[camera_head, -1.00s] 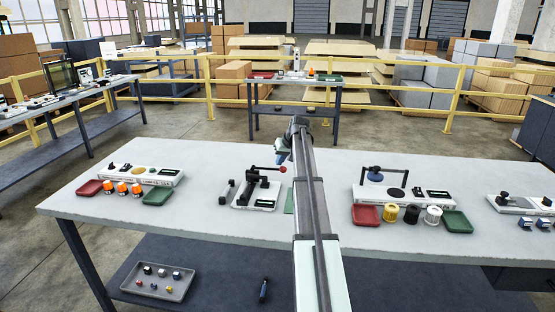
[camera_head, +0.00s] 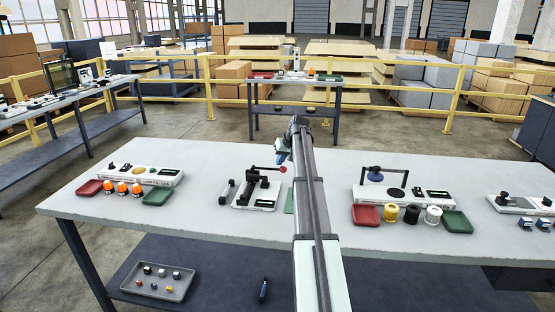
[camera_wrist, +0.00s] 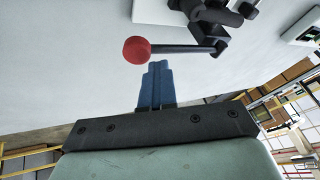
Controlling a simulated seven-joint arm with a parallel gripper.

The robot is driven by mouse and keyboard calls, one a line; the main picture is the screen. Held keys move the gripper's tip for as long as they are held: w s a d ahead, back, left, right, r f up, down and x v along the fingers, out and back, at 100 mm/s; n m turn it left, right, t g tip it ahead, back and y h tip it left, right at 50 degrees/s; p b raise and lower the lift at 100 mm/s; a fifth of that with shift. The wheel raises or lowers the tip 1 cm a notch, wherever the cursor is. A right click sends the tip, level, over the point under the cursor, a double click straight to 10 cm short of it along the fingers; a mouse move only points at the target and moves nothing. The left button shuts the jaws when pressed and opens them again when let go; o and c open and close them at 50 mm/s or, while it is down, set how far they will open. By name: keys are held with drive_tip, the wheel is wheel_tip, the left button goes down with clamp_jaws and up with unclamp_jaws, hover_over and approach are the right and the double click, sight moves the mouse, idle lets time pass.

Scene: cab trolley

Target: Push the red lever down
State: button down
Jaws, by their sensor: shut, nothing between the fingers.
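The lever's red ball knob (camera_head: 283,169) is at the right end of a dark rod on a black lever mechanism (camera_head: 262,188). The mechanism stands on a small white base (camera_head: 265,203) on the table. In the wrist view the red knob (camera_wrist: 136,50) and its dark rod (camera_wrist: 185,49) lie just beyond my fingertips. My gripper (camera_wrist: 158,66) has blue fingers, shut together and empty. I cannot tell whether they touch the rod. In the head view my gripper (camera_head: 281,157) is close to the knob, partly hidden by my arm.
The grey table (camera_head: 215,165) also bears a device with orange-topped pieces (camera_head: 122,187) on the left. A device with a red tray (camera_head: 366,215) and a green tray (camera_head: 457,222) is on the right. A black handle-like part (camera_head: 226,192) stands just left of the lever.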

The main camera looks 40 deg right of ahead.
drive_tip(key=shift+w+a+r, duration=0.2)
drive_tip(key=shift+r, duration=0.65)
drive_tip(key=shift+w+a+r, duration=0.15)
drive_tip(key=shift+a+r, duration=0.05)
drive_tip(key=shift+r, duration=0.65)
drive_tip(key=shift+w+a+r, duration=0.2)
drive_tip(key=shift+r, duration=0.65)
drive_tip(key=shift+r, duration=0.15)
wheel_tip(320, 180, up, 4)
hover_over(273, 169)
drive_tip(key=shift+w+r, duration=0.15)
drive_tip(key=shift+r, duration=0.05)
